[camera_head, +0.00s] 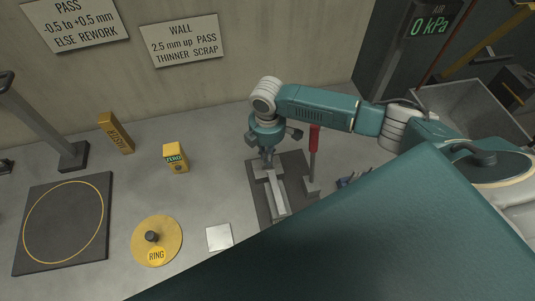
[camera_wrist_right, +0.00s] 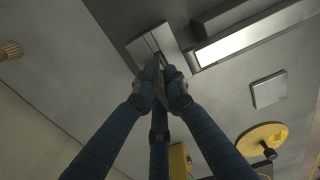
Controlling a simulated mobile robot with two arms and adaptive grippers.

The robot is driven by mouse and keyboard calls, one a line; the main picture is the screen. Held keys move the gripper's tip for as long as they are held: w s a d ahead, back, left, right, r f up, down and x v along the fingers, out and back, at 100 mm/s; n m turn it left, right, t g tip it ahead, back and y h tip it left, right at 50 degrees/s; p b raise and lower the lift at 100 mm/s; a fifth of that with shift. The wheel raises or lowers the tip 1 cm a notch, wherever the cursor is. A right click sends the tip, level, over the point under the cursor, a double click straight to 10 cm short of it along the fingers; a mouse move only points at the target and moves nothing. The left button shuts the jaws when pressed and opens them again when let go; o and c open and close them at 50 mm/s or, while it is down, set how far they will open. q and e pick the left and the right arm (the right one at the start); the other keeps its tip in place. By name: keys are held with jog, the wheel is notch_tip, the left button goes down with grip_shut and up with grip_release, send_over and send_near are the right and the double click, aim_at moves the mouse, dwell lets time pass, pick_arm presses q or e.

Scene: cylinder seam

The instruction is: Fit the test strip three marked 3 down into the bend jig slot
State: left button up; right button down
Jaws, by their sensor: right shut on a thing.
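My right gripper (camera_head: 268,158) is pointed down over a grey metal block (camera_head: 258,171) on a dark plate. In the right wrist view its three fingers (camera_wrist_right: 160,82) are drawn together on a thin dark piece, which I take to be the test strip three (camera_wrist_right: 157,64). Most of the strip is hidden by the fingers, and no number shows. Right at the fingertips is the grey block with a dark slot line, which looks like the bend jig (camera_wrist_right: 142,47). I cannot tell whether the strip's end is in the slot or just above it. My left gripper is not in view.
A long grey bar (camera_head: 278,203) lies beside the block. A red lever (camera_head: 314,142) stands to the right. A yellow ring gauge (camera_head: 157,240), a pale square plate (camera_head: 219,237) and a yellow zero block (camera_head: 175,157) lie left. A dark plate with a circle (camera_head: 98,240) is farther left.

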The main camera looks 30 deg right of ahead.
jog(key=shift+f, duration=1.15)
dwell(2.3)
jog(key=c, duration=1.7)
grip_release()
notch_tip(320, 180, up, 12)
jog(key=shift+r, duration=0.1)
